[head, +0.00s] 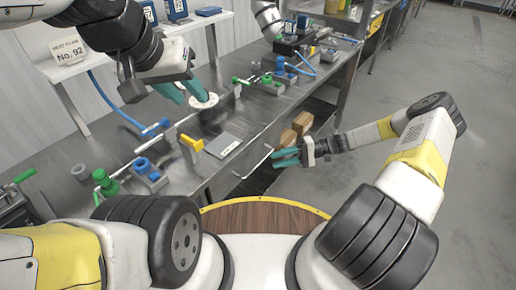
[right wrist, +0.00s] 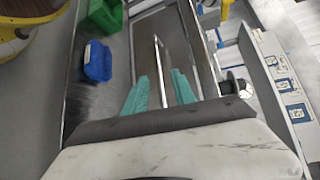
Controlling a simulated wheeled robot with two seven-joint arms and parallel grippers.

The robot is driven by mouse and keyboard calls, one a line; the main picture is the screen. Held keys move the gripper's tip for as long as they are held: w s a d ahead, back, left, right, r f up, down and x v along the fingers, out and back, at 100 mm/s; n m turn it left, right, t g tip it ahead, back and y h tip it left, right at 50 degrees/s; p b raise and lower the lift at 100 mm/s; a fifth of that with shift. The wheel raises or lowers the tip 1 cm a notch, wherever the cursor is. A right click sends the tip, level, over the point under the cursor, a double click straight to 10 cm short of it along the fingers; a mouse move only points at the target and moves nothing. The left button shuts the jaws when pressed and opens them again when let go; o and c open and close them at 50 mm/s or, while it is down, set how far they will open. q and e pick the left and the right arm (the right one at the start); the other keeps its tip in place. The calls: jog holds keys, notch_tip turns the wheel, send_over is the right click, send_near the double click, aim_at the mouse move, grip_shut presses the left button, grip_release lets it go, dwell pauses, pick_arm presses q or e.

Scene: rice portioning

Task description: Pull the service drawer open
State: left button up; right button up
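The service drawer's bar handle (head: 254,164) shows in the head view along the front of the steel counter. My right gripper (head: 275,158) is beside the handle's right end, its teal fingers pointing at the counter front. In the right wrist view the fingers (right wrist: 158,84) are apart, with a thin metal bar (right wrist: 160,60) in line with the gap between them. I cannot tell whether they touch it. The drawer looks closed. My left gripper (head: 186,94) is over the counter, its teal fingers spread, beside a white round disc (head: 204,101).
The steel counter (head: 240,118) carries green and blue valve fittings (head: 105,182), a yellow-handled part (head: 192,143) and a grey plate (head: 223,145). Brown boxes (head: 302,122) sit below the counter edge, behind my right gripper. The floor (head: 440,60) at right is clear.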

aim_at(258, 164)
jog(key=x, duration=0.8)
jog(key=shift+a+f, duration=0.1)
jog(key=shift+f, duration=0.1)
grip_shut()
dwell(1.3)
